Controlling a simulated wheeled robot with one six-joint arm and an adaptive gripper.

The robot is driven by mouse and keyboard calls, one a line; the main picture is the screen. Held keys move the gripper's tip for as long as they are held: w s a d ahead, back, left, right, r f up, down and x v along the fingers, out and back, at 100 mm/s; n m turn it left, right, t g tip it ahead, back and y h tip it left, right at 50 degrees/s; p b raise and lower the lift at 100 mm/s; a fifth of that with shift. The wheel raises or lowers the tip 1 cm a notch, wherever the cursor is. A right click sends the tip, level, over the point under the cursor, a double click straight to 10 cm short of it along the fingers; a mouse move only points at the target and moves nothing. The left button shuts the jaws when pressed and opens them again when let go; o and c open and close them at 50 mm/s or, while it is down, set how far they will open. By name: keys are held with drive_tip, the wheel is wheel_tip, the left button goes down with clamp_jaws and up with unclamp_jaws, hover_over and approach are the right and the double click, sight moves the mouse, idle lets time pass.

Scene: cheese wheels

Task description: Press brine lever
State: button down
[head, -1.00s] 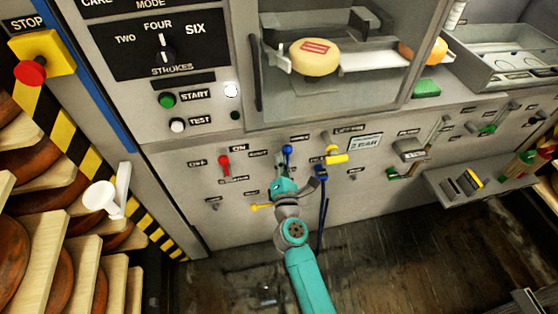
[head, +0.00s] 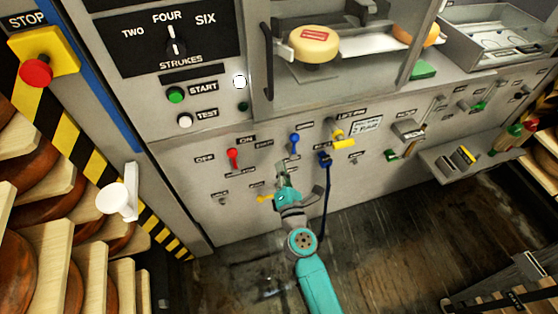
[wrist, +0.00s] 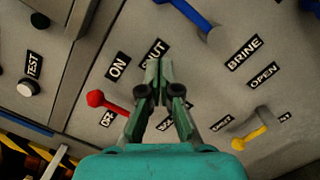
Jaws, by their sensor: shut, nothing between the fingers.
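The upright blue lever (head: 294,146) is on the grey panel, and part of it shows at the top of the wrist view (wrist: 192,14). The BRINE label (wrist: 244,53) is below and right of this lever in the wrist view, with an OPEN label (wrist: 263,75) beside it. My gripper (head: 281,167) is just below and left of the blue lever in the head view. In the wrist view its fingertips (wrist: 160,68) are together and empty, over bare panel by the SHUT label (wrist: 153,53). I see no contact with the lever.
A red lever (head: 233,159) is left of my gripper, and a small yellow lever (head: 265,199) is below it. A dark blue handle (head: 325,160) with a hanging blue line and a yellow handle (head: 341,140) are to the right. The START (head: 176,95) and TEST (head: 185,121) buttons are upper left.

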drive_tip(key=shift+s+d+f, duration=0.1)
drive_tip(key=shift+s+d, duration=0.05)
drive_tip(key=shift+s, duration=0.8)
drive_tip(key=shift+s+d+f, duration=0.1)
drive_tip(key=shift+s+d, duration=0.1)
drive_tip(key=shift+s, duration=0.8)
drive_tip(key=shift+s+d, duration=0.15)
drive_tip(key=shift+s, duration=0.8)
drive_tip(key=s+d+f+n+h, duration=0.1)
drive_tip(key=s+d+n, duration=0.3)
drive_tip(key=s+n, duration=0.3)
drive_tip(key=s+d+f+n+g, duration=0.1)
drive_tip(key=s+d+n, duration=0.3)
drive_tip(key=s+n, duration=0.25)
drive_tip(key=s+d+n+h, duration=0.1)
drive_tip(key=s+d+n, duration=0.3)
drive_tip(key=s+n, duration=0.35)
drive_tip(key=s+d+r+n+g, duration=0.1)
drive_tip(key=s+r+n, duration=0.3)
drive_tip(key=s+n, duration=0.5)
drive_tip(key=s+d+r+n+g+h, duration=0.1)
drive_tip(key=s+r+n, duration=0.3)
drive_tip(key=s+n, duration=0.6)
drive_tip(key=shift+s+d+n+g, duration=0.25)
drive_tip(key=shift+d+n+g, duration=0.3)
drive_tip(key=shift+n, duration=1.65)
drive_tip(key=c, duration=1.9)
unclamp_jaws()
